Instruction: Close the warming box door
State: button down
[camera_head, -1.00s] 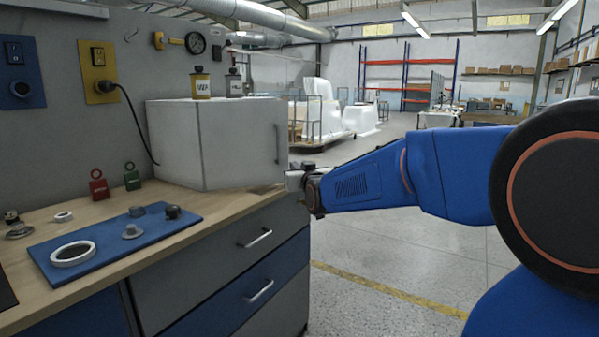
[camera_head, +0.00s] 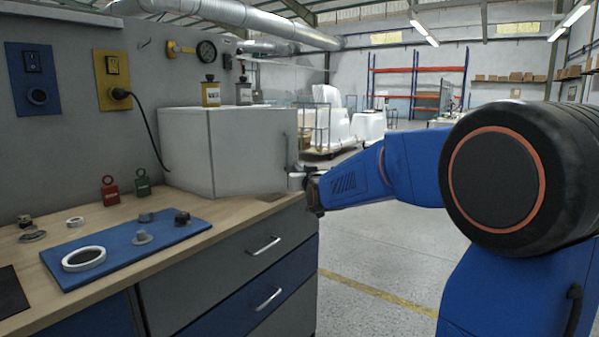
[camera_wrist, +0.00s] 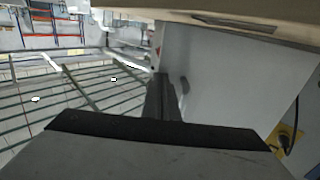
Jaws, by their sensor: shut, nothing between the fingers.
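The warming box (camera_head: 185,150) is a pale grey-white box on the workbench. Its door (camera_head: 245,150) is the broad face on the right, with a vertical handle (camera_head: 286,146) near its right edge. I cannot tell whether the door sits flush in its frame. My gripper (camera_head: 294,182) is at the lower right corner of the door, below the handle. In the wrist view my shut, empty fingers (camera_wrist: 161,88) are beside a pale panel (camera_wrist: 225,85), apparently the door. Whether they touch it is unclear.
A blue mat (camera_head: 110,252) with rings and small parts lies on the wooden bench. Drawers front the bench; the floor to the right is open.

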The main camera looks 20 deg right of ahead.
jog(key=w, duration=1.5)
jog(key=shift+a, duration=0.3)
jog(key=shift+w+a, duration=0.25)
jog(key=shift+w, duration=0.5)
jog(key=shift+s+d, duration=0.1)
